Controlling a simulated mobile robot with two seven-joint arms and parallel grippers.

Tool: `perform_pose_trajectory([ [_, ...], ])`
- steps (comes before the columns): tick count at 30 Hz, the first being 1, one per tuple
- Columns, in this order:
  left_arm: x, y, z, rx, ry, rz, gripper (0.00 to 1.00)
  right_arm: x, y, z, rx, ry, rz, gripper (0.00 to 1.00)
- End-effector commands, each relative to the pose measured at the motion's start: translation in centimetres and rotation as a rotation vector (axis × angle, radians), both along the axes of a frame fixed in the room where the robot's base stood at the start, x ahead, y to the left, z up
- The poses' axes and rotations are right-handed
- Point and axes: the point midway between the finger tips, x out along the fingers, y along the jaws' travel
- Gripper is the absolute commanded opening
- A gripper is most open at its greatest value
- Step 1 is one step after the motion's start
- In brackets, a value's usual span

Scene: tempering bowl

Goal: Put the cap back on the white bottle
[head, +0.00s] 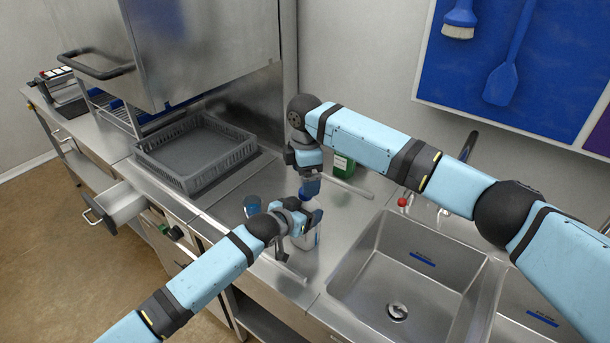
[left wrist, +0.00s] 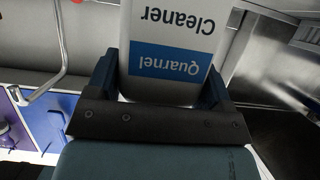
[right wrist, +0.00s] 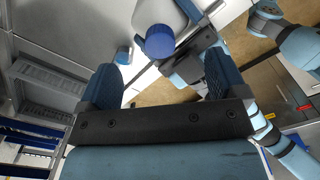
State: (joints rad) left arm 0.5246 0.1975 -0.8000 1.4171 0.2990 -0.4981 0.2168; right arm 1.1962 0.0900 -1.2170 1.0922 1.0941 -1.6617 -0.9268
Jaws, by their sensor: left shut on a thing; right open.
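The white bottle (head: 305,240) stands on the steel counter left of the sink. My left gripper (head: 301,216) is shut on the bottle's body, with a finger on either side. The blue cap (right wrist: 160,40) shows at the top of the bottle in the right wrist view; I cannot tell how firmly it sits. It also shows in the head view (head: 304,193). My right gripper (head: 310,186) is open above the bottle, and its fingers (right wrist: 162,80) are apart with nothing gripped between them.
A blue-topped container (head: 252,206) stands left of the bottle. A green container (head: 343,165) stands behind my right gripper. The sink (head: 400,285) opens to the right, with a red knob (head: 403,202) at its back. A grey dish rack (head: 195,150) sits left.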

Motion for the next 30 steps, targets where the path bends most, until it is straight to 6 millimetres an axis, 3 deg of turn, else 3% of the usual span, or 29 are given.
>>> perform_pose_trajectory([
  [8, -0.1, -0.1, -0.1, -0.001, 0.002, -0.001, 0.08, 0.1, 0.0, 1.1, 0.000, -0.001, -0.001, 0.91],
  [21, -0.1, -0.1, -0.1, -0.001, 0.002, -0.001, 0.08, 0.0, 0.1, 9.7, 0.001, -0.002, 0.000, 0.91],
  [30, -0.1, -0.1, 0.0, -0.001, 0.001, -0.001, 0.08, 0.0, 0.0, 12.0, 0.000, 0.000, 0.000, 0.91],
])
